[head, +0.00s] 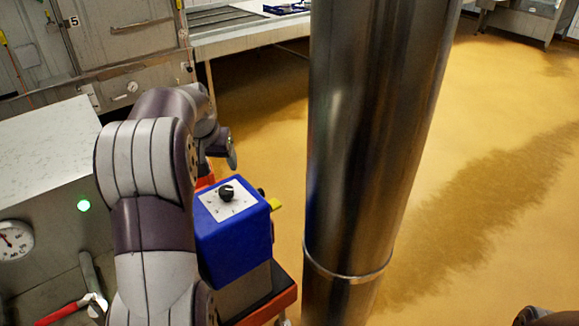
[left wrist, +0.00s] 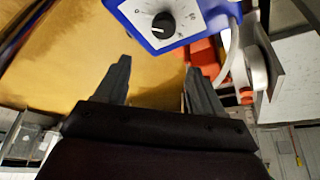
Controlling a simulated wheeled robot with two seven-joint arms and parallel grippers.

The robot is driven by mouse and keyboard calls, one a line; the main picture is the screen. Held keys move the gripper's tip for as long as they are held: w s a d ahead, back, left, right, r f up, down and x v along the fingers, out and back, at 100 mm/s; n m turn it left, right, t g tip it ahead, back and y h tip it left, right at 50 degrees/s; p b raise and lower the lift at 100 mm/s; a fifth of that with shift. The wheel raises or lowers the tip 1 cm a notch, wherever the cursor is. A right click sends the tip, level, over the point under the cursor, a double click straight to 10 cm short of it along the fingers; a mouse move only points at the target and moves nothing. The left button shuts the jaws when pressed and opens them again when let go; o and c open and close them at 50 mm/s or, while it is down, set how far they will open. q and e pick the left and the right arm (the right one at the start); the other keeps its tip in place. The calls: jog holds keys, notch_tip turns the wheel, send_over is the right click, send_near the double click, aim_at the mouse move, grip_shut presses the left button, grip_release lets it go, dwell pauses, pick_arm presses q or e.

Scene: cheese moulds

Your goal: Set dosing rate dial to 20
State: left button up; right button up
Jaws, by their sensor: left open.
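The dosing rate dial is a black round knob (head: 226,192) on a white scale plate (head: 241,204) on top of a blue box (head: 232,247). In the left wrist view the knob (left wrist: 163,25) shows at the top, with a light pointer mark and printed scale marks around it. The value it points at is too small to read surely. My left gripper (left wrist: 158,67) is open and empty, its two fingers apart and short of the knob in that view. In the head view its fingers are mostly hidden behind my arm. My right gripper is not in view.
A thick steel column (head: 365,150) stands just right of the blue box. A grey metal cabinet (head: 45,180) with a green light and a gauge (head: 14,240) is at the left. The yellow floor at the right is open.

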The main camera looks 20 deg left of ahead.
aim_at(225, 189)
pick_arm(q)
jog(key=x, duration=0.3)
jog(key=s+x, duration=0.1)
jog(key=x, duration=0.6)
jog(key=shift+s+d+f, duration=0.25)
jog(key=shift+s+f, duration=0.05)
jog(key=shift+a+f, duration=0.1)
jog(key=shift+f, duration=0.35)
jog(key=shift+w+f, duration=0.1)
jog(key=shift+w, duration=0.05)
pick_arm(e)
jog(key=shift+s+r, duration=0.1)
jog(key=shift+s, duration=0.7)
pick_arm(q)
jog(key=c, duration=1)
